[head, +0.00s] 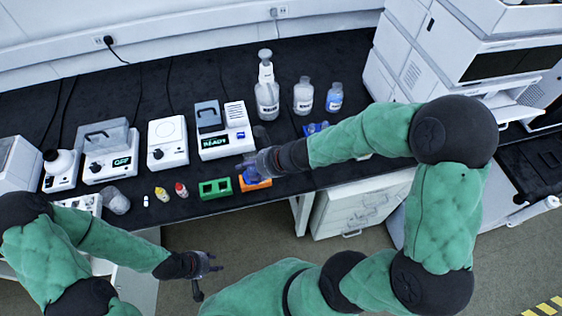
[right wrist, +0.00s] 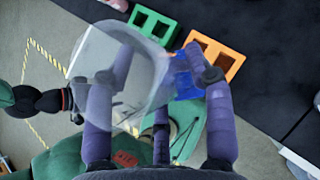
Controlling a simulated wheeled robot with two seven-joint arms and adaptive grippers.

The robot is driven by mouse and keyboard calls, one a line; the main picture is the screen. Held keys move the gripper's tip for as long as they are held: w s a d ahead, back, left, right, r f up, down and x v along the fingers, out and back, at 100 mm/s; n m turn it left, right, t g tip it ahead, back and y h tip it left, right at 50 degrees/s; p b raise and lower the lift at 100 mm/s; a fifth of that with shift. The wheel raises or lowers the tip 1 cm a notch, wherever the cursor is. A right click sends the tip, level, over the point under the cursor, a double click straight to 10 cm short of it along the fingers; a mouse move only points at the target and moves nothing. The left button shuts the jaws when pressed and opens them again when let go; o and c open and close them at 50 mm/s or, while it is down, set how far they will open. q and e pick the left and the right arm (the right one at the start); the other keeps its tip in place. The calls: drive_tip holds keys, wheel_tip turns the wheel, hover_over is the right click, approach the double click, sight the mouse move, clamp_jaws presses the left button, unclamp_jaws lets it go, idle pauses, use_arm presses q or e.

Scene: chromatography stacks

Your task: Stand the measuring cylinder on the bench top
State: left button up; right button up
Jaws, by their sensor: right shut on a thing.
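My right gripper (head: 246,166) is over the front edge of the bench, by the green and orange racks. In the right wrist view its two purple fingers (right wrist: 165,78) are shut on the measuring cylinder (right wrist: 145,82), a clear see-through body with a blue part at the right finger. In the head view the cylinder is mostly hidden by the gripper, and a bit of blue (head: 251,177) shows below it. I cannot tell its exact tilt. The black bench top (head: 150,100) runs behind. My left gripper (head: 207,270) is empty and open, low in front of the bench.
A green rack (head: 215,188) and an orange rack (head: 258,183) stand at the front edge, close to my right gripper. Small bottles (head: 181,189) and a clear beaker (head: 116,201) are further left. Instruments (head: 168,142) and bottles (head: 303,95) stand behind. Bare bench lies between.

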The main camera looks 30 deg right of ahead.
drive_tip(key=shift+w+d+f, duration=0.3)
drive_tip(key=shift+w+d, duration=0.3)
drive_tip(key=shift+w, duration=0.05)
use_arm(q)
drive_tip(key=shift+w+f+b, duration=0.15)
drive_tip(key=shift+f+b, duration=0.85)
drive_tip(key=shift+w+f+b, duration=0.15)
drive_tip(key=shift+f+b, duration=0.8)
use_arm(e)
drive_tip(key=shift+w+d+f, duration=0.15)
drive_tip(key=shift+d+f, duration=1.9)
drive_tip(key=shift+d, duration=0.1)
drive_tip(key=shift+w+d+f, duration=0.2)
drive_tip(key=shift+d+f, duration=1.85)
drive_tip(key=shift+d, duration=0.05)
drive_tip(key=shift+w+d+f, duration=0.15)
drive_tip(key=shift+d+f, duration=1.9)
drive_tip(key=shift+d, duration=0.1)
drive_tip(key=shift+f, duration=0.15)
drive_tip(key=o, duration=1.2)
use_arm(q)
drive_tip(key=shift+f, duration=0.1)
